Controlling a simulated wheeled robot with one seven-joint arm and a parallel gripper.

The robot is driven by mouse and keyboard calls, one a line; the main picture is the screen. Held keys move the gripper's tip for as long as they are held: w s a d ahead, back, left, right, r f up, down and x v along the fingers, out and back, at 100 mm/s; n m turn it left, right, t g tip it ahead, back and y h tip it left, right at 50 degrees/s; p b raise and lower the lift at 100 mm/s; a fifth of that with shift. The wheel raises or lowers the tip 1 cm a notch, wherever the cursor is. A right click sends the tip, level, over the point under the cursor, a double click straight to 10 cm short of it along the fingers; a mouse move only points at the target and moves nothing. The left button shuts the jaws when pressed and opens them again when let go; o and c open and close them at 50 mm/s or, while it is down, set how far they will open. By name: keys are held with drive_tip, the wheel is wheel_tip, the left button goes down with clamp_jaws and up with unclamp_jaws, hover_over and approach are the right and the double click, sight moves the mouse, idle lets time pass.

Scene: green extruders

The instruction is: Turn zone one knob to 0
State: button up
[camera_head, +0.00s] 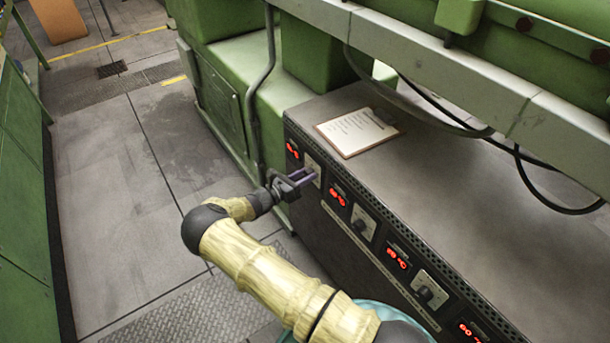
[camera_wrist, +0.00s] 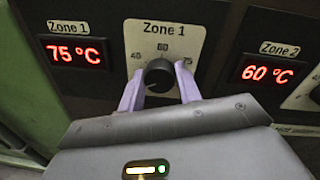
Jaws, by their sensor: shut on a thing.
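The Zone 1 knob (camera_wrist: 158,73) is a round black knob on a cream plate (camera_wrist: 165,38) marked 40, 60 and 75. The Zone 1 display (camera_wrist: 76,53) to its left reads 75 °C in red. My gripper (camera_wrist: 159,80) has its two pale purple fingers on either side of the knob, shut on it. In the head view my gripper (camera_head: 312,177) reaches the leftmost plate on the dark cabinet front, and hides the knob there. Which way the knob's pointer faces is not clear.
More knobs and displays run along the cabinet (camera_head: 405,245). A clipboard (camera_head: 356,131) lies on top. Cables hang at right; the floor (camera_head: 120,200) at left is open.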

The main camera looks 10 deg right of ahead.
drive_tip(key=shift+a, duration=0.15)
idle(0.3)
drive_tip(key=o, duration=1)
drive_tip(key=v, duration=1.7)
drive_tip(key=shift+a, duration=0.1)
